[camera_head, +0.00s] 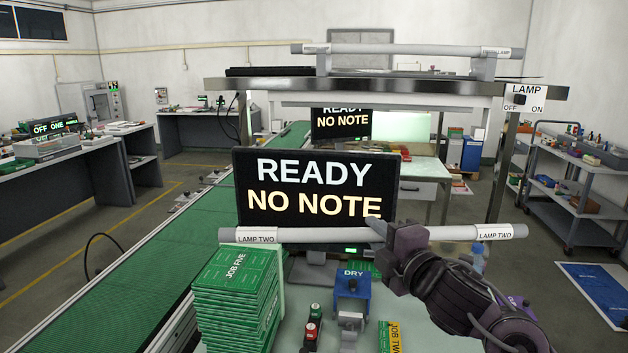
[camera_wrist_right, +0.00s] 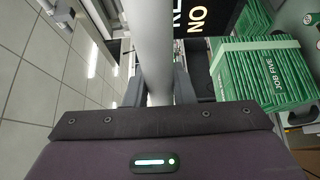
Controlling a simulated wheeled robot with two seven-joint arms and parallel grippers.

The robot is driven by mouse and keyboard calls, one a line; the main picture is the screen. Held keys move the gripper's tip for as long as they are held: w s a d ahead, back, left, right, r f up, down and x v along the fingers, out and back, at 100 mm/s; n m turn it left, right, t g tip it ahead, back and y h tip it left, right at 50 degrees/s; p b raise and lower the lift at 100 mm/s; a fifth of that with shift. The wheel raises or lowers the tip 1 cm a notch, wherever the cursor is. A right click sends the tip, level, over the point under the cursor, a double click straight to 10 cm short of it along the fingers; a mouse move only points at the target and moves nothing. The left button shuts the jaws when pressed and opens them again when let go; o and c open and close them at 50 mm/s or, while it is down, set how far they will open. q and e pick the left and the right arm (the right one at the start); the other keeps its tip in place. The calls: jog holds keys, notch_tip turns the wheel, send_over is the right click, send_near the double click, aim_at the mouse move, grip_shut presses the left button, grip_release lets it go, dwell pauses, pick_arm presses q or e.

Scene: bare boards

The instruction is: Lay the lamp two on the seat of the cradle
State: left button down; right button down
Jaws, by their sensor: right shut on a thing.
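Lamp two (camera_head: 310,235) is a long pale tube with grey end caps and LAMP TWO labels near both ends. It is held nearly level in front of the READY / NO NOTE screen, above the bench. My right gripper (camera_head: 378,230) is shut on it right of its middle. In the right wrist view the tube (camera_wrist_right: 150,40) runs between the two fingers (camera_wrist_right: 157,88). Another tube (camera_head: 400,49) with a partly readable LAMP label rests across two grey upright holders (camera_head: 323,61) on the overhead shelf. I cannot tell surely whether these holders are the cradle. My left gripper is out of view.
The screen (camera_head: 262,170) stands close behind lamp two. A stack of green JOB FIVE boards (camera_head: 236,300) is below its left part. A blue DRY box (camera_head: 351,290) stands below the gripper. The shelf (camera_head: 280,84) and its LAMP switch (camera_head: 519,99) are behind.

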jog(key=s+d+f+m+t+h+b, duration=0.1)
jog(key=s+d+f+m+h, duration=0.2)
jog(key=s+f, duration=0.55)
jog(key=s+d+f+m+h, duration=0.1)
jog(key=s+d+f+h, duration=0.3)
jog(key=f, duration=0.8)
jog(key=s+d+f, duration=0.1)
jog(key=s+f, duration=0.2)
jog(key=s, duration=0.7)
jog(key=shift+f+m, duration=0.3)
jog(key=shift+f, duration=0.05)
jog(key=shift+d, duration=0.1)
